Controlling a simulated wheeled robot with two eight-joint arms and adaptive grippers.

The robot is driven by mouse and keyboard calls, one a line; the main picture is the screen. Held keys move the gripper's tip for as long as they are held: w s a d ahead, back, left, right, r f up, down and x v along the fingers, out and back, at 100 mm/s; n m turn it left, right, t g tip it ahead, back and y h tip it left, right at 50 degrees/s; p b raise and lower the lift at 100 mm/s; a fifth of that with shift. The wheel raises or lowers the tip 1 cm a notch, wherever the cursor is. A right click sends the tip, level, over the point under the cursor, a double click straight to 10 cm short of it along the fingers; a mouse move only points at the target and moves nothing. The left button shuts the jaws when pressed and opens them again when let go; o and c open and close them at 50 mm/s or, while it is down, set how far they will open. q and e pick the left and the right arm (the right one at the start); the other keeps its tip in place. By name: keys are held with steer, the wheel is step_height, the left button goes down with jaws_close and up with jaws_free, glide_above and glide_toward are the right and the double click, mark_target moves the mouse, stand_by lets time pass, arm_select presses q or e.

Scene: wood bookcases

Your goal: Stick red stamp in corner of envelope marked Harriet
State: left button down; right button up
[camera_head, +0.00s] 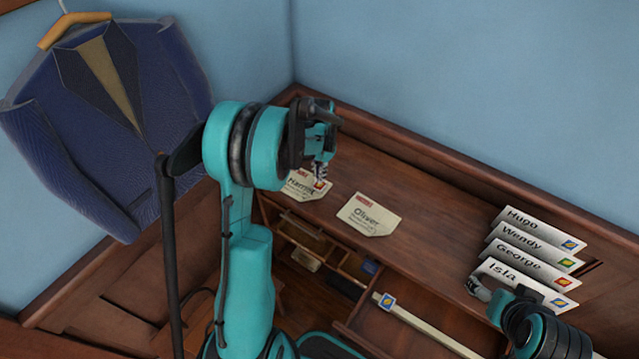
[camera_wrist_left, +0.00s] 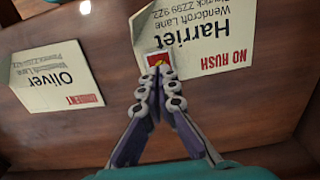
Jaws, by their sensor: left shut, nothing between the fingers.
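The envelope marked Harriet (camera_head: 299,192) lies on the wooden desk top; its name and a red "NO RUSH" mark show in the left wrist view (camera_wrist_left: 205,62). A red stamp with a yellow centre and pale border (camera_wrist_left: 155,60) lies at a corner of this envelope, and it also shows in the head view (camera_head: 320,184). My left gripper (camera_wrist_left: 162,78) is shut, with its fingertips right at the stamp and partly covering it. It also shows in the head view (camera_head: 319,174). My right gripper (camera_head: 483,288) is by the Isla envelope; its fingers are unclear.
The Oliver envelope (camera_head: 368,215) lies beside Harriet, without a stamp. Envelopes marked Hugo (camera_head: 540,226), Wendy (camera_head: 528,245), George (camera_head: 520,263) and Isla (camera_head: 530,287) stand in a rack at the right, each stamped. A blue stamp (camera_head: 388,301) sits on a pale strip (camera_head: 430,333).

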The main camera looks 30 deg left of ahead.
mark_target(319, 185)
arm_select(q)
steer(key=shift+r+p, duration=1.3)
steer(key=shift+r, duration=1)
steer(key=shift+f, duration=0.1)
steer(key=s+d+r+t, duration=0.3)
steer(key=s+d+r, duration=0.55)
steer(key=r, duration=0.25)
steer(key=s+d+n+t+b, duration=0.1)
steer(key=s+d+t, duration=0.3)
steer(key=s+d, duration=0.3)
steer(key=s, duration=0.3)
steer(key=shift+s+r+b, duration=0.2)
steer(key=shift+r+b, duration=0.15)
steer(key=shift+a, duration=0.15)
